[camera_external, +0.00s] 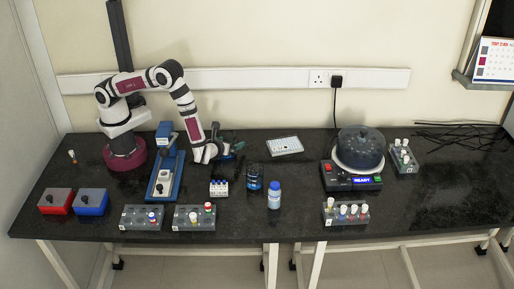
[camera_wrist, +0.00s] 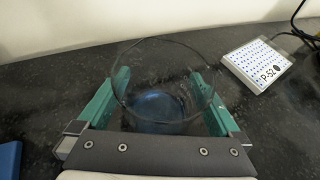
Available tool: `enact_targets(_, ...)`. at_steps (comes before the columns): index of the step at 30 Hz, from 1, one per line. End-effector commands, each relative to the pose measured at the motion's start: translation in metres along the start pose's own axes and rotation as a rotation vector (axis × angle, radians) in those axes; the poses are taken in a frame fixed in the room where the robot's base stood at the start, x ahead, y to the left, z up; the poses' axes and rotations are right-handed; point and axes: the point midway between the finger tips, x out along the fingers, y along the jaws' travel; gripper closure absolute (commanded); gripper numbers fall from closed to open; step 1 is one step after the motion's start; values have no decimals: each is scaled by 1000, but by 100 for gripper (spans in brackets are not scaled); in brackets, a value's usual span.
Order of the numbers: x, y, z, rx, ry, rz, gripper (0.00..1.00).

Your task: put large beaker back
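The large beaker (camera_wrist: 158,66) is clear glass with blue liquid (camera_wrist: 155,108) low inside. In the wrist view it is upright between the two teal fingers of my gripper (camera_wrist: 165,95), which lie against its sides. In the external view my gripper (camera_external: 226,151) is low over the bench, right of the blue stirrer stand (camera_external: 166,178). The beaker is hard to make out there, and I cannot tell whether its base touches the bench.
A white well plate (camera_external: 285,146) lies right of my gripper. A dark glass vessel (camera_external: 254,178), a blue bottle (camera_external: 274,196) and a small vial rack (camera_external: 219,188) stand in front. A centrifuge (camera_external: 357,155) stands further right. Tube racks (camera_external: 195,218) line the front.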

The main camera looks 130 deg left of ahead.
Motion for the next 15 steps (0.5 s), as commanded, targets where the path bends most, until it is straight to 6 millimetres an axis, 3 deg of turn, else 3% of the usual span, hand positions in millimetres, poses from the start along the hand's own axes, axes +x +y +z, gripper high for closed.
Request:
enact_targets(8,-9,-1,3,-1,-1,-2,0)
enact_targets(15,-76,-1,3,-1,-1,-6,0)
